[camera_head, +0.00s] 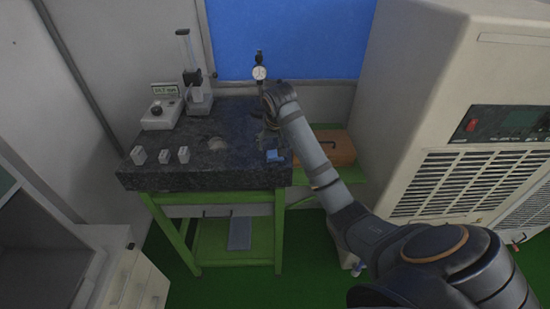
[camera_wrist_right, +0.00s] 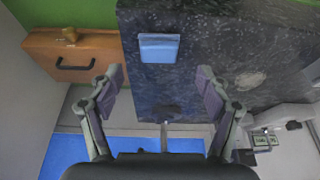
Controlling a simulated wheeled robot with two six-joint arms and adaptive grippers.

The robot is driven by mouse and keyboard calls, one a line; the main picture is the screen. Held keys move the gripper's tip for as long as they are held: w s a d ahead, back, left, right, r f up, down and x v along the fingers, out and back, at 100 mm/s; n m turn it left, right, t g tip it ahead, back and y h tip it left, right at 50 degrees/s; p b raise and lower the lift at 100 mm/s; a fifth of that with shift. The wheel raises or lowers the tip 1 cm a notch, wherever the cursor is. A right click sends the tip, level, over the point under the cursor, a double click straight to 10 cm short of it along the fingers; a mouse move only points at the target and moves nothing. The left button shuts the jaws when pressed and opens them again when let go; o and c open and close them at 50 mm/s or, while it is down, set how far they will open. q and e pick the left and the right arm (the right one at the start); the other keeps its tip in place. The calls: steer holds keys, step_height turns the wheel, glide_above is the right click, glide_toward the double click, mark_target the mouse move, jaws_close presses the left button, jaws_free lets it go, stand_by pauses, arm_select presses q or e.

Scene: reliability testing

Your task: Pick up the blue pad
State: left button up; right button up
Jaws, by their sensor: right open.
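The blue pad (camera_head: 273,156) lies on the dark stone table (camera_head: 215,180) near its right front edge. In the right wrist view the blue pad (camera_wrist_right: 159,47) shows as a light blue block near the top middle, ahead of the fingertips. My right gripper (camera_head: 268,122) is behind the pad in the head view, partly hidden by its own wrist. In the right wrist view my right gripper (camera_wrist_right: 161,80) has its two fingers spread wide, with nothing between them. The pad is apart from both fingers. My left gripper is in neither view.
Several small grey blocks (camera_head: 161,156) stand at the table's left front. A display box (camera_head: 161,114) and a gauge stand (camera_head: 198,98) stand at the back left. An orange case (camera_head: 337,149) is right of the table. A large beige machine (camera_head: 455,100) stands farther right.

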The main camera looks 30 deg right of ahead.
mark_target(275, 153)
steer(key=shift+w+d+f, duration=0.15)
steer(key=shift+w+f, duration=0.1)
steer(key=shift+f, duration=0.1)
steer(key=p+x, duration=0.3)
steer(key=x, duration=0.1)
steer(key=shift+w+d+f, duration=0.1)
steer(key=shift+d, duration=0.05)
steer(key=shift+w+d+f, duration=0.1)
steer(key=shift+w+f, duration=0.05)
steer(key=shift+f, duration=0.25)
steer(key=c, duration=1.1)
